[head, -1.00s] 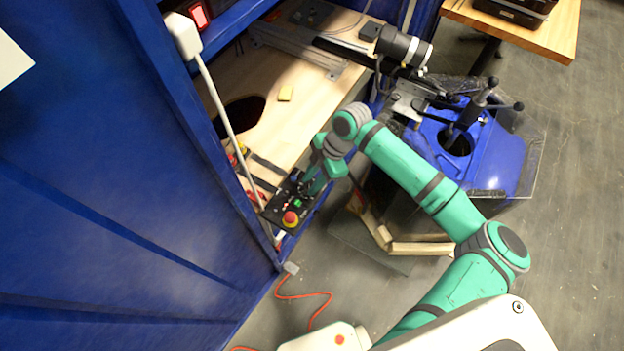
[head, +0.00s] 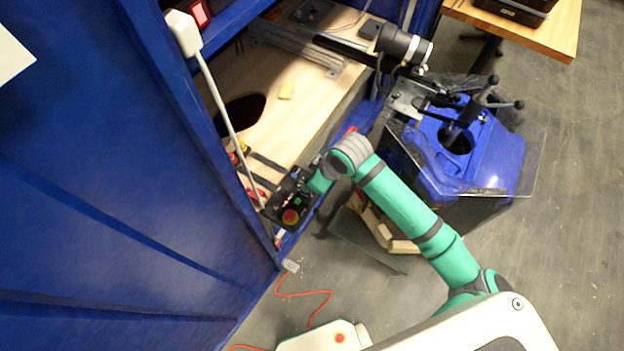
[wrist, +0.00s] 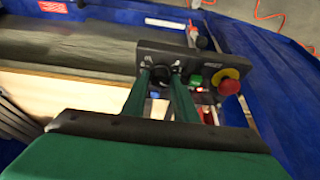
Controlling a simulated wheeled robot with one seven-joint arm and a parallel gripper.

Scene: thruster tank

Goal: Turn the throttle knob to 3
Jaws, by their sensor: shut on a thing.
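The throttle knob (wrist: 159,79) is a dark round knob on the black control panel (wrist: 214,64). In the wrist view, my gripper (wrist: 161,76) has its two green fingers on either side of the knob and is shut on it. The knob's pointer and the scale numbers are too small and too covered to read. In the head view, the panel (head: 307,216) sits at the cabinet's front edge, with my gripper at its upper right side; the knob is not clearly visible there.
A red mushroom button on a yellow ring (wrist: 229,83) and a green button (wrist: 195,80) sit beside the knob. A white conduit (head: 221,110) runs down the blue cabinet wall left of the panel. A blue machine (head: 470,150) stands right of my arm.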

